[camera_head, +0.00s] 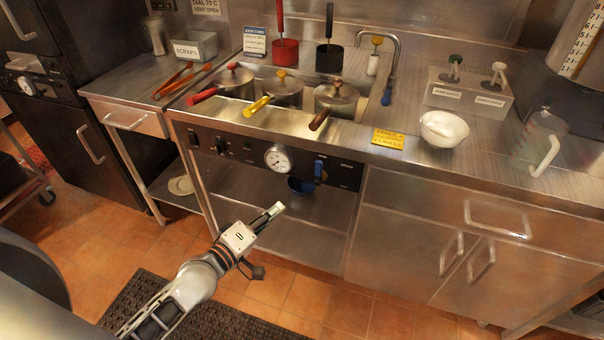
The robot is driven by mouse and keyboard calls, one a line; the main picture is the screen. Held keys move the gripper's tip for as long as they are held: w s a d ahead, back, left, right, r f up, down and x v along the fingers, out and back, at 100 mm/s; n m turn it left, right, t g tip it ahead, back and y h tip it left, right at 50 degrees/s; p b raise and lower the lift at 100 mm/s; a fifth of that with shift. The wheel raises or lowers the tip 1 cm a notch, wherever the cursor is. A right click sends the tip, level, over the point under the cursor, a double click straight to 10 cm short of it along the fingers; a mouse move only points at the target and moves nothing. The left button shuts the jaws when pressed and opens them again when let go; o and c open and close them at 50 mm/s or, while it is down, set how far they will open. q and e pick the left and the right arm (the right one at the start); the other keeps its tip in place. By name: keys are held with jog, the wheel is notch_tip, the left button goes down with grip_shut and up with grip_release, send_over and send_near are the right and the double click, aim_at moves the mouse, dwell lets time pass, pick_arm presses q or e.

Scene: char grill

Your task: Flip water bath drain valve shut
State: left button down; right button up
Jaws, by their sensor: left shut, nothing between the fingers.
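The water bath (352,107) is set into the steel counter and holds several lidded pots. Its dark front panel (344,175) carries a round dial gauge (278,157). A blue lever (319,168), which looks like the drain valve, hangs upright at the panel's right part. My left gripper (276,209) is shut and empty. In the picture it lies below and left of the lever, over the lower shelf, apart from the panel. My right gripper is not in view.
A blue bowl (301,186) sits under the panel, close to the lever in the picture. A white bowl (444,129) is on the counter. The floor before the cabinet is clear apart from a dark mat (215,318).

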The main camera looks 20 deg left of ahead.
aim_at(319, 172)
pick_arm(q)
jog(key=w+a+r+n+t, duration=0.1)
jog(key=w+a+r+n, duration=0.1)
jog(key=w+r+n, duration=0.1)
jog(key=shift+a+r+n, duration=0.4)
jog(key=shift+r+n, duration=0.4)
jog(key=shift+r, duration=0.05)
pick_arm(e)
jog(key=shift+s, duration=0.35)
pick_arm(q)
jog(key=shift+w, duration=0.1)
jog(key=w+d, duration=0.6)
jog(key=w, duration=0.3)
jog(key=shift+w+d+p, duration=0.15)
jog(key=shift+d+p, duration=0.25)
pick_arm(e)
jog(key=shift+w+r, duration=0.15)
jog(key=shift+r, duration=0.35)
pick_arm(q)
jog(key=shift+w, duration=0.1)
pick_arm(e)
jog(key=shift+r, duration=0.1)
